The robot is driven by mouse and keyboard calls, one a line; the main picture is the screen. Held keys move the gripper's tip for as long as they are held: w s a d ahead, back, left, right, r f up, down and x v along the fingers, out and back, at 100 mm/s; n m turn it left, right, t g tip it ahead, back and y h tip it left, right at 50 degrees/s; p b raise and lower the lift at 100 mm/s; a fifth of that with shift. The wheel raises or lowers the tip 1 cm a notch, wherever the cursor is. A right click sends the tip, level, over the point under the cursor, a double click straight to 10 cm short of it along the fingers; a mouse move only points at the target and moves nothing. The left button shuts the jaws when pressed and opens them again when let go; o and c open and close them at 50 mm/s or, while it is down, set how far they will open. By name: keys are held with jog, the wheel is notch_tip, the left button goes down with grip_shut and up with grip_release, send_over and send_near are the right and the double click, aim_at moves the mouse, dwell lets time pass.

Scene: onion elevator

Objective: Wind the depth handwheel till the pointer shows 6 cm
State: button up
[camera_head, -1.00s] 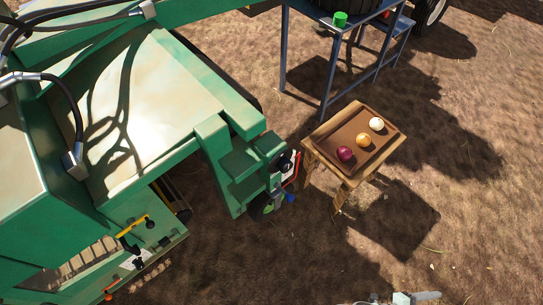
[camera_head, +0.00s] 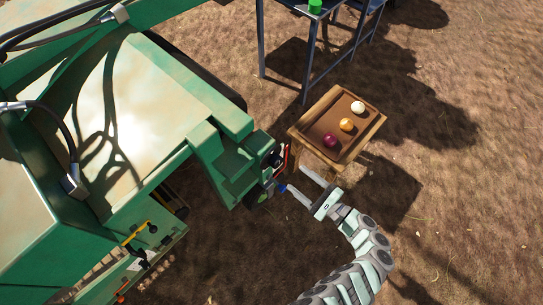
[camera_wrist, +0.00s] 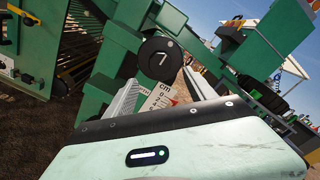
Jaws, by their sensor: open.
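A round black wheel (camera_wrist: 160,58) with a pale mark on its face sits on the green machine in the wrist view; I take it for the depth handwheel. It shows small and dark in the head view (camera_head: 275,158). Below it, a white scale plate (camera_wrist: 160,97) marked "cm" has red on it; the pointer's reading is too small to tell. My gripper (camera_head: 292,178) is open and empty beside the machine's corner. In the wrist view its two fingers (camera_wrist: 160,92) reach toward the wheel, one on each side of the scale, apparently short of the wheel.
The green machine (camera_head: 130,110) fills the left. Bare ground (camera_head: 230,260) lies in front.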

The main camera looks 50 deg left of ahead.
aim_at(279, 164)
jog(key=a, duration=0.3)
jog(key=s+a, duration=0.1)
jog(key=a, duration=0.3)
jog(key=a+b, duration=0.1)
jog(key=a, duration=0.2)
jog(key=shift+s+a+r, duration=0.1)
jog(key=shift+s+a, duration=0.15)
jog(key=shift+a, duration=0.1)
jog(key=c, duration=1.4)
